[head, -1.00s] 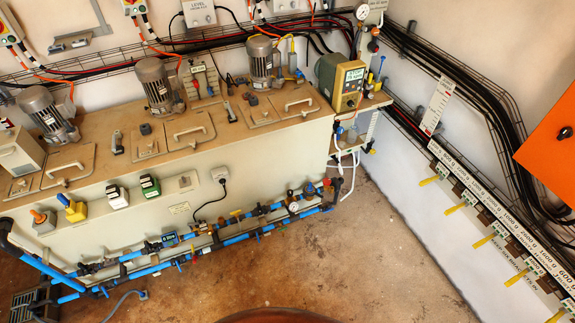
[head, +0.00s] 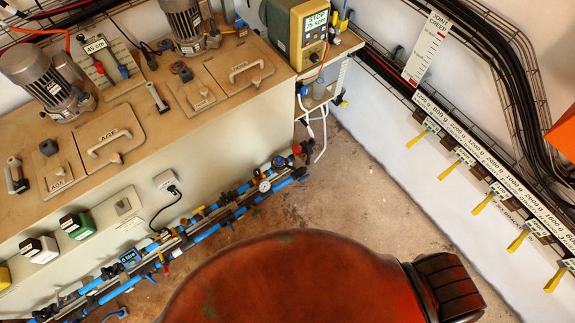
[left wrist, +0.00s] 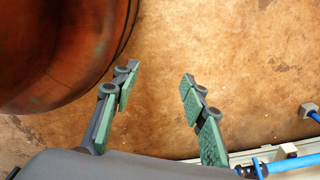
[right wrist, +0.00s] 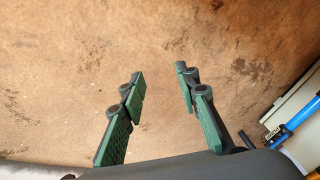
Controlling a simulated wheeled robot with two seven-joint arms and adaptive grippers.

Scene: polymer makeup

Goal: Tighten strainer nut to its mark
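Blue pipework (head: 205,231) with valves and small fittings runs along the foot of the beige tank in the head view. Its right end carries a round gauge (head: 264,186) and a red-and-dark fitting (head: 297,149). I cannot tell which fitting is the strainer nut, and no mark on it can be read. My left gripper (left wrist: 159,74) is open and empty above the brown floor, with a piece of blue pipe (left wrist: 292,163) at its lower right. My right gripper (right wrist: 158,71) is open and empty above the floor, with blue pipe (right wrist: 302,115) to its right. Neither gripper shows in the head view.
The beige tank (head: 190,145) carries motors and handled lids. A dosing pump (head: 296,32) reading STOP stands at its right end, above a small shelf (head: 318,98). Yellow levers (head: 447,173) line the right wall. Brown floor (head: 350,200) is clear between tank and wall.

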